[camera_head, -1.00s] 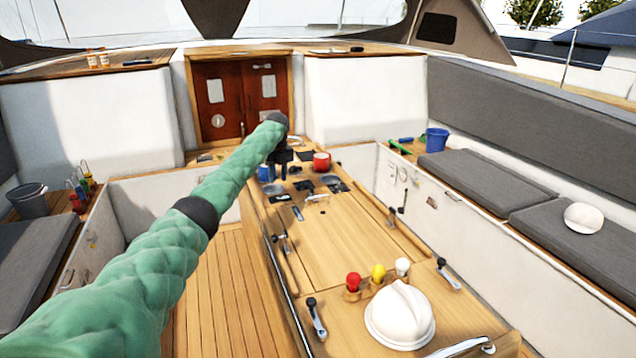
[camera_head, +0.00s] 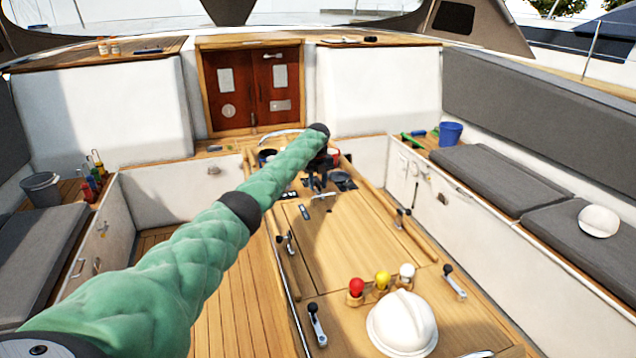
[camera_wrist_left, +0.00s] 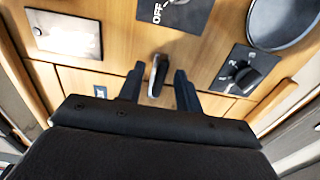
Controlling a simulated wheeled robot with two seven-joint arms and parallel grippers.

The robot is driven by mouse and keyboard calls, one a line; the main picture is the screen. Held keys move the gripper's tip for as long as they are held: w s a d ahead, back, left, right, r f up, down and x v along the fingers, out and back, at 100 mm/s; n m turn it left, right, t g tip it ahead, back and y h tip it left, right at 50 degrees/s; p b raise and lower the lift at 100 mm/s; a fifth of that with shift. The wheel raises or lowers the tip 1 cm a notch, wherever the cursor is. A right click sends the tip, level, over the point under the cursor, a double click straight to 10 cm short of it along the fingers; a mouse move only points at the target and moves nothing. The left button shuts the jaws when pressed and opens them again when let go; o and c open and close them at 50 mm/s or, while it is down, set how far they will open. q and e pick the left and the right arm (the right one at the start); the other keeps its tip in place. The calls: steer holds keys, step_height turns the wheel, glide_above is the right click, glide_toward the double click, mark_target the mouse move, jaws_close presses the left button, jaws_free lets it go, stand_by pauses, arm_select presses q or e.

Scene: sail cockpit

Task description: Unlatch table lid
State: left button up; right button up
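The table lid (camera_head: 345,240) is a flat wooden panel in the middle of the cockpit table, and it lies closed. A small silver latch (camera_head: 323,195) sits at its far edge. In the left wrist view the latch (camera_wrist_left: 154,78) stands between the two dark fingers of my left gripper (camera_wrist_left: 158,88), with a gap on each side. My left gripper (camera_head: 318,182) is open, points down and is just over the latch. The arm's green sleeve crosses the head view from the lower left. My right gripper is in neither view.
A switch panel (camera_wrist_left: 238,72) and an OFF switch plate (camera_wrist_left: 175,14) lie near the latch. Red, yellow and white knobs (camera_head: 382,282) and a white helmet (camera_head: 403,322) stand at the table's near end. Winch-like handles (camera_head: 315,322) line its sides. The lid's surface is clear.

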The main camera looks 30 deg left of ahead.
arm_select(q)
steer(key=shift+d+f, duration=0.1)
steer(key=shift+f, duration=0.3)
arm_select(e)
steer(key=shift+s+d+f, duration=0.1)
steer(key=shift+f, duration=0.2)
arm_select(q)
jaws_close()
